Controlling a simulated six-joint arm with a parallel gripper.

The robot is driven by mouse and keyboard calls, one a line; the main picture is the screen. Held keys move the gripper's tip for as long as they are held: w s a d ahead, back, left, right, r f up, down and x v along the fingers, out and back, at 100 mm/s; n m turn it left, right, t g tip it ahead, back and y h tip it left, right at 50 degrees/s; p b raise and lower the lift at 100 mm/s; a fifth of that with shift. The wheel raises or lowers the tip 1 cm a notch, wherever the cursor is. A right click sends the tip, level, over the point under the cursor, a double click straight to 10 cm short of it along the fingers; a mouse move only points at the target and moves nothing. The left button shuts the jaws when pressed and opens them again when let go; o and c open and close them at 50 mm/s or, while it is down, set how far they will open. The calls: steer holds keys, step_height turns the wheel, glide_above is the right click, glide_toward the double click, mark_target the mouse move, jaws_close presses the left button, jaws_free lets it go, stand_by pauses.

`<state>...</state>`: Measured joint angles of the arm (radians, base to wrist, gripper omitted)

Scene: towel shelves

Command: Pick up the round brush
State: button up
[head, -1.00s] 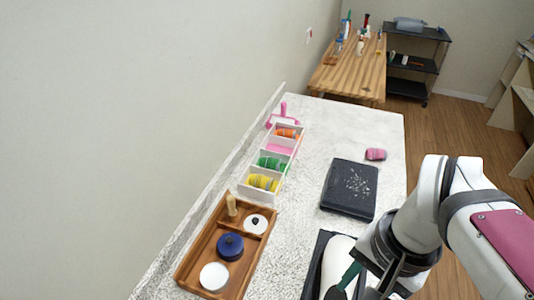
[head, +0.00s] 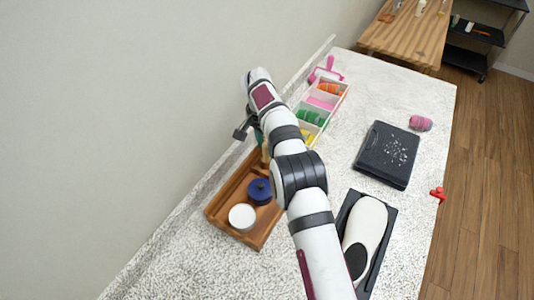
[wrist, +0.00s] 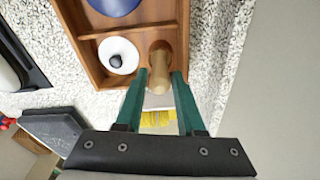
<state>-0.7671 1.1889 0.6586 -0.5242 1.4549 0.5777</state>
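The round brush (wrist: 160,70) shows in the wrist view as an upright pale wooden handle on a round brown base. It stands in a corner compartment of the wooden tray (wrist: 95,68). My gripper (wrist: 160,74) has its two green fingers spread, one on either side of the handle. The gripper looks open, and whether either finger touches the handle I cannot tell. In the head view the brush is mostly hidden behind my arm and gripper.
A white lidded jar (wrist: 118,56) stands beside the brush in the tray. A blue pot (head: 259,191) and a white pot (head: 242,217) are in the tray too. A divided box (head: 334,107) with coloured rolls is close behind the gripper. A black case (head: 387,155) lies at right.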

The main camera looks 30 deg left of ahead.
steer(key=shift+f, duration=0.3)
jaws_close()
steer(key=shift+r, duration=0.1)
steer(key=r, duration=0.4)
steer(key=shift+w+d+r, duration=0.2)
steer(key=shift+d+r, duration=0.1)
steer(key=shift+d, duration=0.1)
steer(key=w+d+r, duration=0.2)
steer(key=d+r, duration=0.4)
steer(key=d, duration=0.4)
steer(key=shift+d+r, duration=0.2)
steer(key=shift+d, duration=0.15)
